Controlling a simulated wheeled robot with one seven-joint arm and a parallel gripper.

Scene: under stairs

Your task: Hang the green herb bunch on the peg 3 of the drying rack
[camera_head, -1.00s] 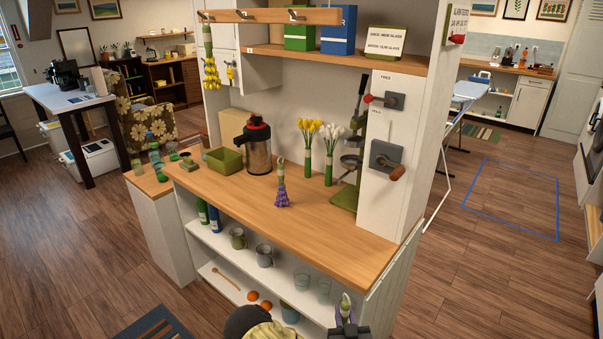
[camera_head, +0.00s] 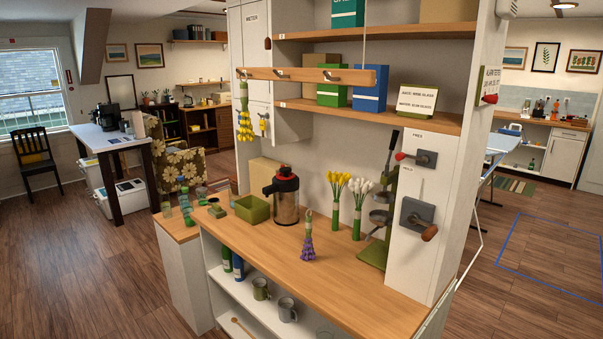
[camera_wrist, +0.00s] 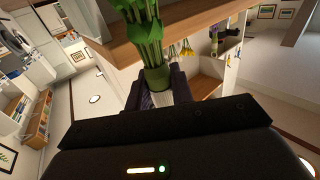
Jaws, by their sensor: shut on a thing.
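The green herb bunch (camera_wrist: 142,32) fills the top middle of the wrist view, its stems bound by a green band (camera_wrist: 155,78). My gripper (camera_wrist: 160,92) is shut on it at the bound stems; the fingers are partly hidden. My gripper and this bunch are out of the head view. The drying rack (camera_head: 305,75) is a wooden rail with three metal hooks in the head view. Peg 3, the right hook (camera_head: 331,77), is bare, and so is the middle hook (camera_head: 282,74). A yellow bunch (camera_head: 244,125) hangs from the left hook.
On the counter (camera_head: 345,285) stand a purple bunch (camera_head: 308,242), yellow flowers (camera_head: 337,190), white flowers (camera_head: 359,200), a dispenser (camera_head: 285,198) and a green box (camera_head: 252,209). Behind the rail, green and blue boxes (camera_head: 370,92) stand on a shelf. A lever panel (camera_head: 416,215) is at right.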

